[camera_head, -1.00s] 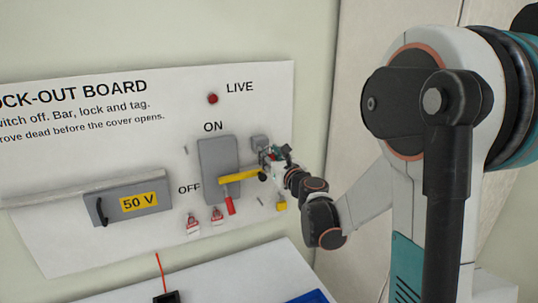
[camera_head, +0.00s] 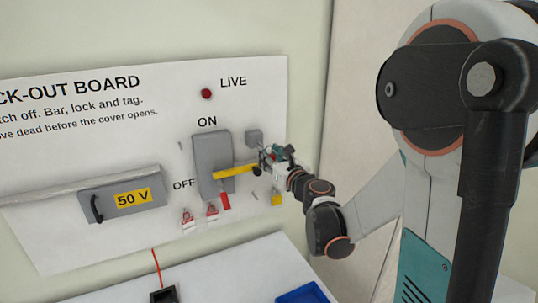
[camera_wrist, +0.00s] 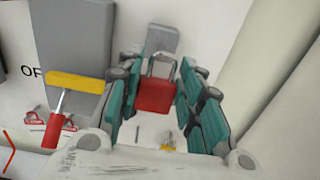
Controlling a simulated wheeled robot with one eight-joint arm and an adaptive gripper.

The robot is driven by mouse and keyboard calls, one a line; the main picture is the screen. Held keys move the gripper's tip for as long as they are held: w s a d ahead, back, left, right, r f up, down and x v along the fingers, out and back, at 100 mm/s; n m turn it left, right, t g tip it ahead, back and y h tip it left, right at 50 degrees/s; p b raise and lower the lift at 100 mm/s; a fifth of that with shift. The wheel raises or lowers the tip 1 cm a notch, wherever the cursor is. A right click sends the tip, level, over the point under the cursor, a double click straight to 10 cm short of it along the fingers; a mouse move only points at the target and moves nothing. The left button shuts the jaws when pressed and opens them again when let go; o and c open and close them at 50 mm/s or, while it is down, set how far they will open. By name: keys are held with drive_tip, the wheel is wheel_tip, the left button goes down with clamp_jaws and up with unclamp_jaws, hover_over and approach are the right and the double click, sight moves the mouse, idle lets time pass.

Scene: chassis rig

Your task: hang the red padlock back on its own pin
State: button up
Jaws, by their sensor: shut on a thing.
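The red padlock (camera_wrist: 156,95) is between the fingers of my gripper (camera_wrist: 160,100) in the wrist view, its grey shackle pointing up the picture. My gripper is shut on its body. In the wrist view the grey block (camera_wrist: 163,38) shows beyond the shackle. A bare pin (camera_head: 256,197) sticks out below my gripper. I cannot tell whether the padlock touches anything on the board.
A yellow bar (camera_head: 232,171) with a red grip (camera_head: 225,200) crosses the grey switch box (camera_head: 212,150), close left of my gripper. A yellow padlock (camera_head: 277,199) hangs lower right. Red-and-white tags (camera_head: 212,212) hang below the switch. A blue tray (camera_head: 302,294) lies on the bench.

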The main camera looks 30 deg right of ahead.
drive_tip(key=shift+s, duration=1.5)
